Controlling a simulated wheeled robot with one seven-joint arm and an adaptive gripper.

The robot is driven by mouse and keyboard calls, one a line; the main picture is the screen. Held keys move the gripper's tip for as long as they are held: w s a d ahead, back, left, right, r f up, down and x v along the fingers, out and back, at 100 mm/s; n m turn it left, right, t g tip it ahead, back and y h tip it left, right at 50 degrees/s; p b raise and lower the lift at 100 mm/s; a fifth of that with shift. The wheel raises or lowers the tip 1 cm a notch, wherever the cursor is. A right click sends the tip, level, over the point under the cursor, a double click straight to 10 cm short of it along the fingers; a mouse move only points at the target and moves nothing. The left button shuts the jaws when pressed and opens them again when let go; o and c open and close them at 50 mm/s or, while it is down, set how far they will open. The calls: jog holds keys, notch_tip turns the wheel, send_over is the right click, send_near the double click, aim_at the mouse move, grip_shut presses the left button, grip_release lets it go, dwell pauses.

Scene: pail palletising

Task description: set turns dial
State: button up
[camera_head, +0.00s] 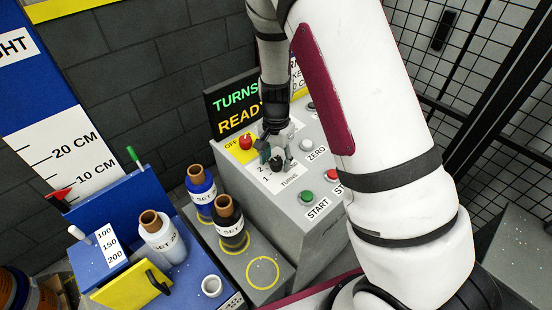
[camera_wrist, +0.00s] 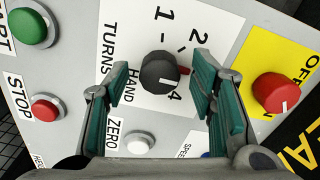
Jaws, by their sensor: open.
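The black turns dial (camera_wrist: 160,72) sits on a white plate marked TURNS, HAND, 1, 2 and 4 in the wrist view. A white line shows on its face on the side toward the 4, and a small red mark shows at its edge. In the head view the dial (camera_head: 276,163) is partly hidden by my gripper (camera_head: 270,150). My gripper (camera_wrist: 160,70) is open, with one teal-padded finger on each side of the dial. Gaps show between the fingers and the dial, so it is not gripped.
A red OFF knob (camera_wrist: 276,93), green START button (camera_wrist: 30,27), red STOP button (camera_wrist: 45,108) and pale ZERO button (camera_wrist: 139,143) surround the dial. The display (camera_head: 235,105) reads TURNS and READY. Bottles (camera_head: 230,226) stand left of the grey console.

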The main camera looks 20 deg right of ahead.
aim_at(276, 161)
notch_tip(276, 161, up, 12)
dwell(0.5)
dwell(0.3)
jog(key=s+r+n+t+y, duration=0.1)
jog(key=s+r+n, duration=0.1)
jog(key=s+r, duration=0.35)
jog(key=s+r+n+t, duration=0.1)
jog(key=s+r+n, duration=0.15)
jog(key=r, duration=0.55)
jog(key=s+r+n+t+h, duration=0.1)
jog(key=s+r+n+t, duration=0.2)
jog(key=s, duration=1.2)
notch_tip(276, 161, up, 4)
jog(key=n, duration=0.3)
jog(key=shift+s+f, duration=0.2)
jog(key=shift+s, duration=0.15)
jog(key=shift+d, duration=0.1)
